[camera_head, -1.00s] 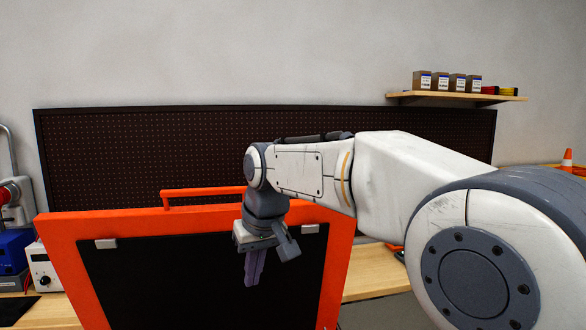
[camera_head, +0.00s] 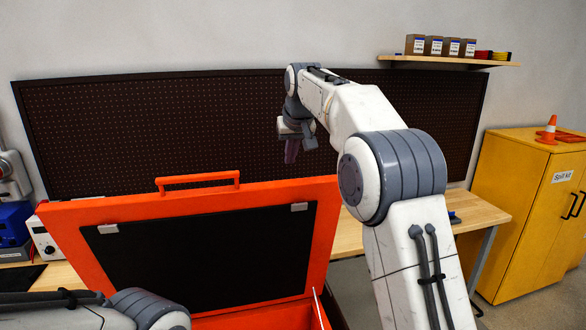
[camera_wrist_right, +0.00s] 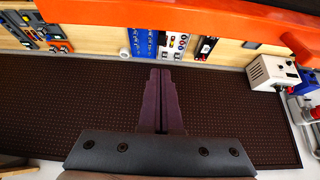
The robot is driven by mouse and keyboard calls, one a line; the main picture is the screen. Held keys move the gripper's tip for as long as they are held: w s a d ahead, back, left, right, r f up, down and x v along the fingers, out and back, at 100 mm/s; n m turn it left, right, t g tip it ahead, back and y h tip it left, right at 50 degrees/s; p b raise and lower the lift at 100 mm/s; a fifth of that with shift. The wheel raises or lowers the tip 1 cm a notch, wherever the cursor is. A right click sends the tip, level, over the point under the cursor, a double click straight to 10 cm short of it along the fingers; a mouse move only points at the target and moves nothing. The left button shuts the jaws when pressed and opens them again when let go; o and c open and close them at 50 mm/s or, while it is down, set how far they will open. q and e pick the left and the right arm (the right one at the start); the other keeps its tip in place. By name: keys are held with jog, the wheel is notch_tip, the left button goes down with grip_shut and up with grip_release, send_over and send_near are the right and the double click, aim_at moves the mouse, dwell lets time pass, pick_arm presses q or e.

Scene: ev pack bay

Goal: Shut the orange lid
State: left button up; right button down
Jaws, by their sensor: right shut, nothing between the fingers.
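The orange lid (camera_head: 190,207) stands open and upright in the head view, its black inner panel (camera_head: 205,258) facing me. Its handle (camera_head: 198,181) runs along the top edge. Part of the orange box (camera_head: 300,318) shows below the lid. My right gripper (camera_head: 291,152) is above the lid's top edge near the right corner, apart from it, shut and empty. In the right wrist view its purple fingers (camera_wrist_right: 160,75) are together, and the orange lid (camera_wrist_right: 180,22) crosses the top. My left arm shows at the bottom left of the head view, but its gripper is out of view.
A wooden bench (camera_head: 480,212) runs behind the lid, below a dark pegboard (camera_head: 130,135). A meter (camera_head: 46,238) and a blue device (camera_head: 14,222) stand on its left part. A yellow cabinet (camera_head: 515,215) stands at the right. A shelf (camera_head: 450,62) hangs above.

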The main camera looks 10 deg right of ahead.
aim_at(293, 180)
jog(key=shift+x, duration=1.05)
jog(key=shift+f, duration=0.25)
jog(key=shift+s+f, duration=0.15)
jog(key=shift+s, duration=0.9)
jog(key=shift+s+f, duration=0.2)
jog(key=shift+s, duration=0.55)
jog(key=shift+f, duration=0.1)
